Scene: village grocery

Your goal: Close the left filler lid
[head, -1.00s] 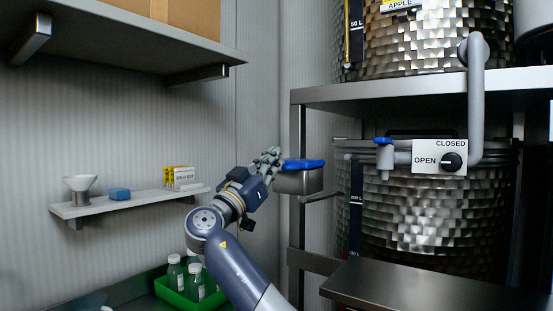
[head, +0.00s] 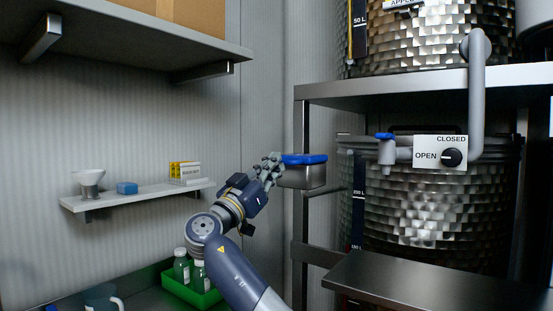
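A small steel box-shaped filler (head: 303,177) stands out beside the left post of the metal rack. Its blue lid (head: 304,159) lies nearly level across its top and looks down on it. Any thin gap under the lid is too small to tell. My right gripper (head: 270,168) is just left of the filler, with its grey fingers close to the lid's left end. I cannot tell whether they touch it. The fingers overlap from this angle, so their opening is unclear. My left gripper is not in view.
A steel tank (head: 425,215) with a blue-handled tap (head: 385,145) and an OPEN/CLOSED knob (head: 452,157) is at right. A wall shelf (head: 140,199) holds a funnel, a blue block and small boxes. A green crate (head: 190,288) with bottles is below my arm.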

